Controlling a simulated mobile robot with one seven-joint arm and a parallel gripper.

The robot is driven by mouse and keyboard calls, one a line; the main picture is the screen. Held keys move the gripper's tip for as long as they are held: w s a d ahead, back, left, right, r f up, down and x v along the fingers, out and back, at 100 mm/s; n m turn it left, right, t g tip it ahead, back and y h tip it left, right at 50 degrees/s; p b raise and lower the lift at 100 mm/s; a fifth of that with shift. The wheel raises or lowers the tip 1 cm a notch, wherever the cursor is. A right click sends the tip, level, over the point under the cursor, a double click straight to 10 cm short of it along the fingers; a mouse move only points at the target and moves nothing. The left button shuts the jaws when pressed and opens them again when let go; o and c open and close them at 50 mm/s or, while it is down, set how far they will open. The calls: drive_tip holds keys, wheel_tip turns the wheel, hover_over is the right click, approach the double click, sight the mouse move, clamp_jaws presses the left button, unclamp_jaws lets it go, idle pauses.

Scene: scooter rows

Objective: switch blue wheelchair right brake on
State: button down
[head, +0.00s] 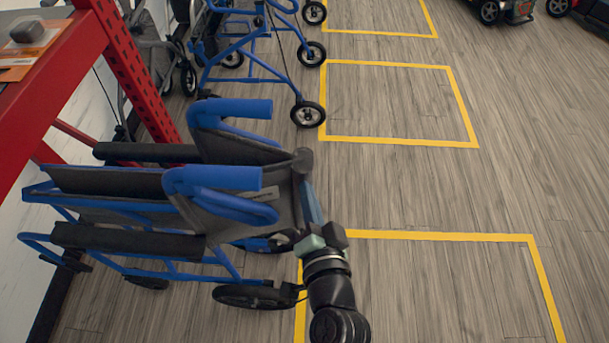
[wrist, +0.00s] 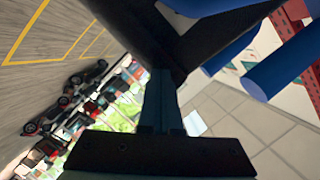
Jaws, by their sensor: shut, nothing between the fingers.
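The blue wheelchair (head: 220,185) stands at the left in the head view, with blue frame tubes, dark upholstery and black pads. Blue tubes (wrist: 273,82) also show at the right of the wrist view. My gripper (wrist: 160,75) is shut and empty, its fingers together beside a black part of the chair; I cannot tell whether they touch it. In the head view my gripper (head: 318,238) is at the chair's right-hand end, low by the seat edge. I cannot make out the right brake lever; my arm and the chair parts may hide it.
A red shelf frame (head: 125,70) stands at the left, behind the chair. A blue walker (head: 255,70) with black wheels stands farther back. Yellow floor lines (head: 440,237) mark bays on the wood floor. The floor to the right is clear. Scooters (head: 500,10) stand far off.

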drive_tip(key=shift+v, duration=0.8)
drive_tip(key=shift+a+r, duration=0.1)
drive_tip(key=w+a+r+n+t, duration=0.1)
drive_tip(key=w+r+n+t, duration=0.2)
drive_tip(key=r, duration=1.1)
drive_tip(key=w+r+n+t, duration=0.3)
drive_tip(key=w+r, duration=0.1)
drive_tip(key=r, duration=1)
drive_tip(key=s+r+t+h+p, duration=0.1)
drive_tip(key=r+p, duration=0.4)
drive_tip(key=r, duration=0.8)
drive_tip(key=s+d+r+t+h+p, duration=0.1)
drive_tip(key=s+r+t+p, duration=0.2)
drive_tip(key=r, duration=1.1)
drive_tip(key=s+r+n+t+h+p, duration=0.1)
drive_tip(key=s+r+p, duration=0.5)
drive_tip(key=r, duration=0.8)
drive_tip(key=shift+d+t+h+p, duration=0.3)
drive_tip(key=shift+t+p, duration=0.2)
drive_tip(key=shift+p, duration=0.5)
drive_tip(key=shift+s, duration=0.15)
